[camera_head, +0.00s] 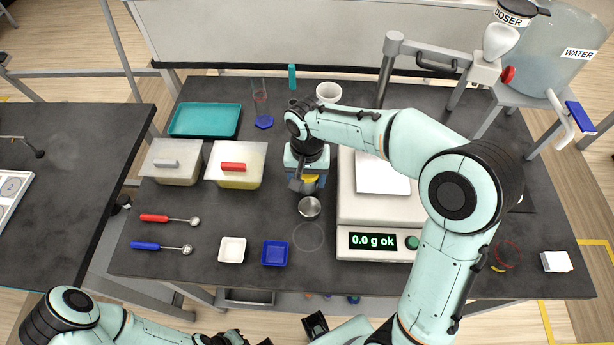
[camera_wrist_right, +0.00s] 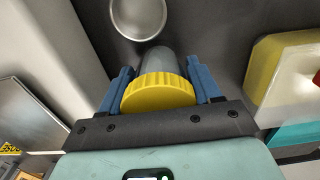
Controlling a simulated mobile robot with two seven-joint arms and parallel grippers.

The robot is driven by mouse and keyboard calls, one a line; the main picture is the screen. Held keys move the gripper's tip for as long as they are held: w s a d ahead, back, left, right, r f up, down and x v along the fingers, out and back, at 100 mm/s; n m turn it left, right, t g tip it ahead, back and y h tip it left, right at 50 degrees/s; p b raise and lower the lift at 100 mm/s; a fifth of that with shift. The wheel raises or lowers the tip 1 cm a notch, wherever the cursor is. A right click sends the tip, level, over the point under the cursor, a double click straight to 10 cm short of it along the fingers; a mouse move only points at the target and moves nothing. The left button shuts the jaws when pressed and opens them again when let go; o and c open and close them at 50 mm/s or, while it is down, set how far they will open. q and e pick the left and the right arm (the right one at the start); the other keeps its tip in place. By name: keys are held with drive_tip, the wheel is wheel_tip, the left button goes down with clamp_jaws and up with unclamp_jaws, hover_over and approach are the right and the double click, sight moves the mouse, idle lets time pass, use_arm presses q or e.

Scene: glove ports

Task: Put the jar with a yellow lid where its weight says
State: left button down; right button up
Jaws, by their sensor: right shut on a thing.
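The jar with a yellow lid (camera_wrist_right: 158,92) is between the blue fingers of my right gripper (camera_wrist_right: 160,85) in the right wrist view. The fingers are shut on it around the lid. In the head view the yellow lid (camera_head: 309,179) shows just below my right gripper (camera_head: 306,184), left of the scale (camera_head: 379,212). The scale display reads 0.0 g ok. A small metal bowl (camera_head: 309,207) is close in front of the jar. Whether the jar touches the table is hidden. My left arm is at the bottom left; its fingertips cannot be made out.
Two lidded tubs (camera_head: 238,182) (camera_head: 176,180), a teal tray (camera_head: 205,119) and two spoons (camera_head: 152,217) (camera_head: 145,245) are on the left. A white dish (camera_head: 232,250) and a blue dish (camera_head: 275,253) are in front. A water tank (camera_head: 548,60) stands at the back right.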

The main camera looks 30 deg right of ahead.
drive_tip(key=shift+f, duration=0.1)
drive_tip(key=o, duration=1.3)
drive_tip(key=shift+c, duration=0.2)
